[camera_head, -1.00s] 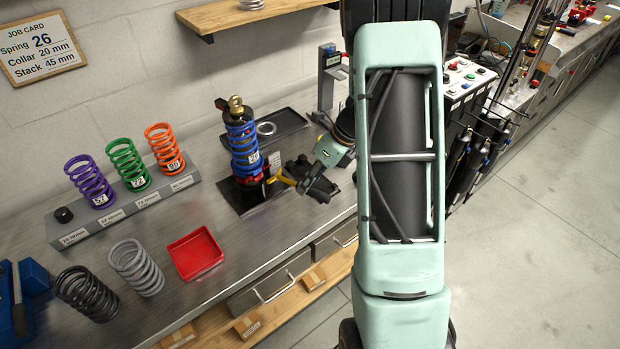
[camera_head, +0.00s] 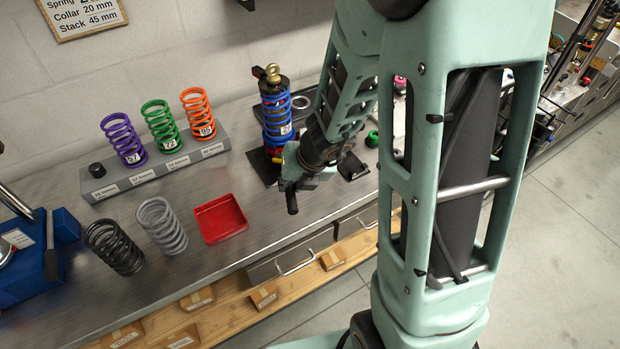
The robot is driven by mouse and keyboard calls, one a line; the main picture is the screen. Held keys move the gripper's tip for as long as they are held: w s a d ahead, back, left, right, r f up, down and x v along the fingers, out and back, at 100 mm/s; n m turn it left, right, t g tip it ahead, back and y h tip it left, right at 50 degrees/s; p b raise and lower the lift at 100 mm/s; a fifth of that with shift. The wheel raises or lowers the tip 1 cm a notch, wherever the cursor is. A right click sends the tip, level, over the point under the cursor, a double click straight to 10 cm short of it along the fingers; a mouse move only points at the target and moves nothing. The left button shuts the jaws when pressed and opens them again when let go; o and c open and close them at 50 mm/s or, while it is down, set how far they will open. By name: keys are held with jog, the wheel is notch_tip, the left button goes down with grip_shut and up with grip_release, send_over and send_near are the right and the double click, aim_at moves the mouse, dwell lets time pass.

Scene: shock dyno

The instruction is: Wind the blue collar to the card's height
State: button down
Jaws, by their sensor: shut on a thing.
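The shock (camera_head: 273,80) stands upright on the bench, with a gold eye on top and a blue spring (camera_head: 277,122) around it. I cannot clearly tell the blue collar apart from the blue coils. The job card (camera_head: 85,17) on the wall reads Collar 20 mm and Stack 45 mm; its top is cut off. My gripper (camera_head: 291,190) is low in front of the shock's right side, shut on a dark handle (camera_head: 292,203) that points down. My wrist hides the shock's lower right side and most of the handle.
Purple, green and orange springs stand on a grey rack (camera_head: 150,174). A black spring (camera_head: 113,248), a grey spring (camera_head: 161,227) and a red tray (camera_head: 220,219) are at front left. A blue thing (camera_head: 35,265) is at far left. Bench between tray and shock is clear.

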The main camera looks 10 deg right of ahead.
jog(key=shift+s+a+m, duration=0.1)
jog(key=shift+a+m, duration=0.2)
jog(key=shift+a, duration=0.15)
jog(key=shift+w+r, duration=0.1)
jog(key=shift+w, duration=0.1)
jog(key=shift+w+a+p, duration=0.15)
jog(key=shift+w+p, duration=0.5)
jog(key=shift+w, duration=0.3)
jog(key=shift+r, duration=0.1)
jog(key=shift+w, duration=0.55)
jog(key=shift+p, duration=0.3)
